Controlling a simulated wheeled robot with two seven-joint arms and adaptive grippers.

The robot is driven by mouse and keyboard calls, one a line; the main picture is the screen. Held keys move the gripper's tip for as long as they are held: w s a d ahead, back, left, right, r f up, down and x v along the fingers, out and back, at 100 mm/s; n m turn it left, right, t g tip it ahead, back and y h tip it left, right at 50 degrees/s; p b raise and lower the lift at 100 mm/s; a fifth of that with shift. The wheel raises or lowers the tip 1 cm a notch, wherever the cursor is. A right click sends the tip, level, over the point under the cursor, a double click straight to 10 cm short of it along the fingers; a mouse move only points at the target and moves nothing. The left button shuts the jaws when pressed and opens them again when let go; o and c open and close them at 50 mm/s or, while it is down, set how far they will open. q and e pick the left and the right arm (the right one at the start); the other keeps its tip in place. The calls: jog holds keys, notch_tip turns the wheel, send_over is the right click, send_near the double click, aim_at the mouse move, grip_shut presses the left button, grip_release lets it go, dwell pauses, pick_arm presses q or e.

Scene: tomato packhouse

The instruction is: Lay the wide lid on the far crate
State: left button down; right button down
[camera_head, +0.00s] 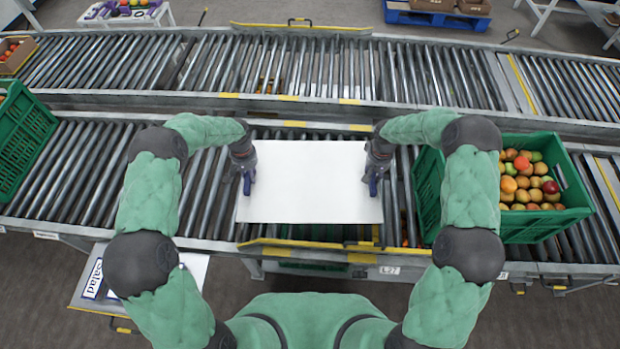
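The wide lid (308,190) is a flat white panel in the middle of the head view, level over the near roller conveyor. My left gripper (248,182) is at its left edge and my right gripper (373,182) at its right edge. Both appear shut on the lid; the fingertips are small and partly hidden. A green crate (540,228) full of red, orange and green tomatoes stands on the near conveyor at the right, partly behind my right arm. Another green crate (22,140) is cut off at the left edge. I cannot tell which is the far crate.
The near conveyor (85,165) has bare rollers between the left crate and the lid. A second conveyor (330,68) runs behind it, mostly clear, with a cardboard box (14,58) at its left end. A yellow-edged rail (300,247) runs along the front.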

pick_arm(q)
jog(key=shift+r, duration=0.1)
pick_arm(e)
jog(key=shift+r, duration=0.1)
